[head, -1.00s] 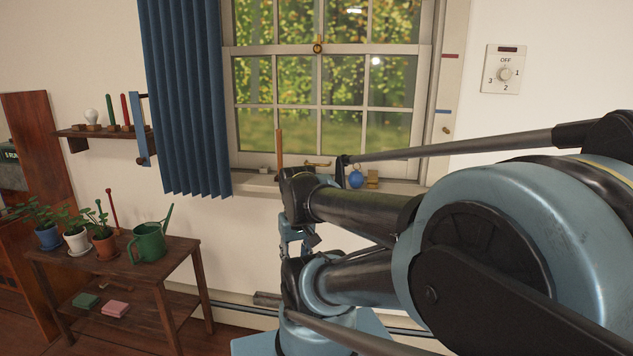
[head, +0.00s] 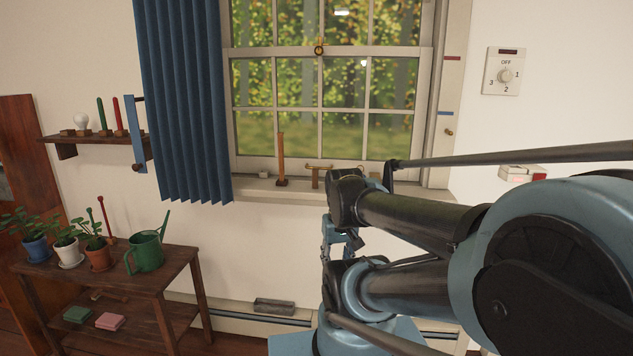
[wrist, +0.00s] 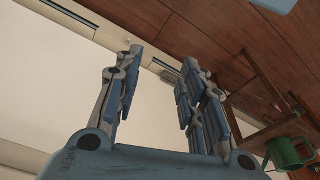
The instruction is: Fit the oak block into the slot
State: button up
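No block can be surely told as the oak one, and no slot can be made out. A small tan block (head: 375,176) on the window sill is mostly hidden behind my arm. My gripper (wrist: 162,58) shows in the wrist view with its two blue-grey fingers spread apart and nothing between them. In the head view my gripper (head: 341,238) hangs in front of the wall below the sill, partly covered by my own arm links.
The window sill (head: 250,187) holds an upright wooden stick (head: 281,160) and a T-shaped wooden piece (head: 316,176). A plant table (head: 110,277) with a green watering can (head: 147,251) stands left; a shelf (head: 88,138) hangs above.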

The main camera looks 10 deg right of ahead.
notch_tip(320, 180, up, 2)
notch_tip(320, 180, up, 26)
jog(key=m+g, duration=0.2)
jog(key=m, duration=2)
send_over(315, 188)
jog(key=f, duration=1.6)
jog(key=shift+w+d+f, duration=0.15)
jog(key=shift+w+f, duration=0.25)
grip_shut()
